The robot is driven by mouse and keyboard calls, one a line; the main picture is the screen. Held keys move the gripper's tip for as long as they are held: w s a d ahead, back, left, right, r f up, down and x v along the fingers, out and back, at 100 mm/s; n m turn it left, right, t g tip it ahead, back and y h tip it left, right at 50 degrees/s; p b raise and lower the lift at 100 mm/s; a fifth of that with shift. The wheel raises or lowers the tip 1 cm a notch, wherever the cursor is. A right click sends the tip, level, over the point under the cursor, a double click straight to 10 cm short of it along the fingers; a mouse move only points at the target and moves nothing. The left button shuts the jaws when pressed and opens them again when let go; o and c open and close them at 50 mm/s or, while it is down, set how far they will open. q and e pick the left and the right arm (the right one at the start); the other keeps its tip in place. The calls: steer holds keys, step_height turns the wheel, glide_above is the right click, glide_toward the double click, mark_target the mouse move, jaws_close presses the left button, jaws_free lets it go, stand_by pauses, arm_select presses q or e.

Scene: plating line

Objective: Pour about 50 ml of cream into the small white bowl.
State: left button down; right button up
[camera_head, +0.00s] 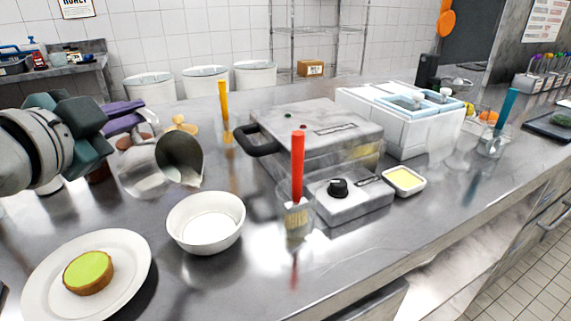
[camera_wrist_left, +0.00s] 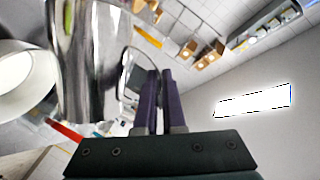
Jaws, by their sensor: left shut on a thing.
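My left gripper (camera_head: 128,120), with purple fingers, is shut on the handle of a shiny metal pitcher (camera_head: 180,158). The pitcher is held above the counter, tilted with its mouth toward the lower right. Something whitish, likely cream, shows inside near its lip. The small white bowl (camera_head: 205,222) stands upright on the counter just below and right of the lip. No stream between them is visible. I cannot tell whether the pale round area in the bowl is cream or bare bottom. In the left wrist view, the gripper (camera_wrist_left: 160,100) holds the pitcher (camera_wrist_left: 92,65) beside the bowl (camera_wrist_left: 25,85). My right gripper is out of view.
A white plate (camera_head: 130,262) with a green-topped tart (camera_head: 88,272) is at front left. A glass with a red-handled brush (camera_head: 297,190) stands right of the bowl, before a grey press (camera_head: 320,130). A yellow-filled dish (camera_head: 404,180) lies further right. The counter in front of the bowl is clear.

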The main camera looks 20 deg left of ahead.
arm_select(q)
steer(key=shift+a+r+n+p, duration=0.1)
steer(key=shift+a+n+p, duration=0.3)
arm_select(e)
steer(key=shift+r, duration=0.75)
